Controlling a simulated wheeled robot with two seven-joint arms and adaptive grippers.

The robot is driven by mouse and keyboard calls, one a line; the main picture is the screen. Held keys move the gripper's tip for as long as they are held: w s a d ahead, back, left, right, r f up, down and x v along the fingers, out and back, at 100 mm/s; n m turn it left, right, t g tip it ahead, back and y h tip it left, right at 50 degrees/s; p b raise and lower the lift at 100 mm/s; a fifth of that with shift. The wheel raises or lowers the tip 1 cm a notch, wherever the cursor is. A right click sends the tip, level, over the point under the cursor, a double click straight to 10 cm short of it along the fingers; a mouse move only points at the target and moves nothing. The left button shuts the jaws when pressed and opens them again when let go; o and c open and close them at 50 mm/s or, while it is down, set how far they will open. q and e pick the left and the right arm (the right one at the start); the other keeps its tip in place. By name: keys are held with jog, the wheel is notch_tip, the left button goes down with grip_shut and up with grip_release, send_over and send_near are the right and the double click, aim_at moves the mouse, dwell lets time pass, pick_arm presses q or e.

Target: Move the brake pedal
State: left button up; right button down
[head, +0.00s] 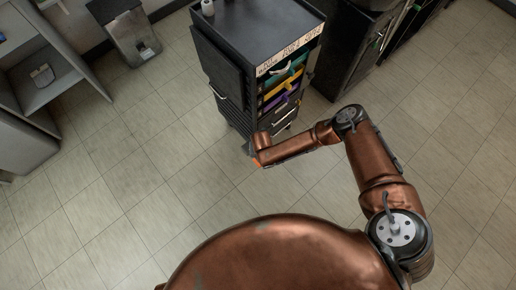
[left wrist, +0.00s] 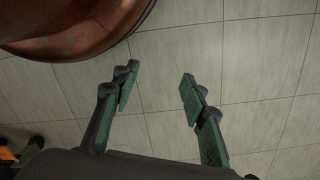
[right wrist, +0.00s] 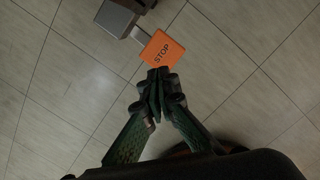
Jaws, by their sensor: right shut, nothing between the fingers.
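The brake pedal (right wrist: 161,49) is a flat orange plate marked STOP, low over the floor in the right wrist view. A short light bar joins it to a grey housing (right wrist: 119,17). My right gripper (right wrist: 158,76) is shut and empty, with its fingertips at the pedal's near edge; I cannot tell whether they touch it. In the head view a bit of orange, likely the pedal (head: 256,163), shows at the foot of the black cart, partly hidden by my right arm. My left gripper (left wrist: 158,84) is open and empty above bare floor; it is outside the head view.
The black tool cart (head: 262,35) stands upright with colored bins and drawers on its front. Grey shelving (head: 58,88) stands at the left, a grey bin (head: 130,35) at the back, and a dark cabinet (head: 350,45) right of the cart. The tiled floor (head: 130,170) at left is clear.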

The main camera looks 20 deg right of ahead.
pick_arm(q)
jog(key=shift+r, duration=0.25)
pick_arm(e)
jog(key=shift+d, duration=0.3)
pick_arm(q)
notch_tip(320, 180, up, 5)
jog(key=b, duration=0.2)
pick_arm(e)
notch_tip(320, 180, down, 2)
jog(key=shift+f, duration=0.25)
notch_tip(320, 180, down, 3)
jog(key=shift+w+r+b, duration=0.1)
jog(key=shift+r+b, duration=0.05)
jog(key=shift+b, duration=0.65)
jog(key=shift+w+f+b, duration=0.15)
jog(key=shift+f+b, duration=0.25)
jog(key=shift+f, duration=0.15)
pick_arm(q)
jog(key=w+d+f+t+h, duration=0.1)
jog(key=w+d+f+t, duration=0.1)
jog(key=w+d+f, duration=0.1)
jog(key=shift+w+d, duration=0.65)
jog(key=shift+w, duration=0.35)
pick_arm(e)
jog(key=shift+w+f, duration=0.1)
jog(key=shift+f, duration=0.2)
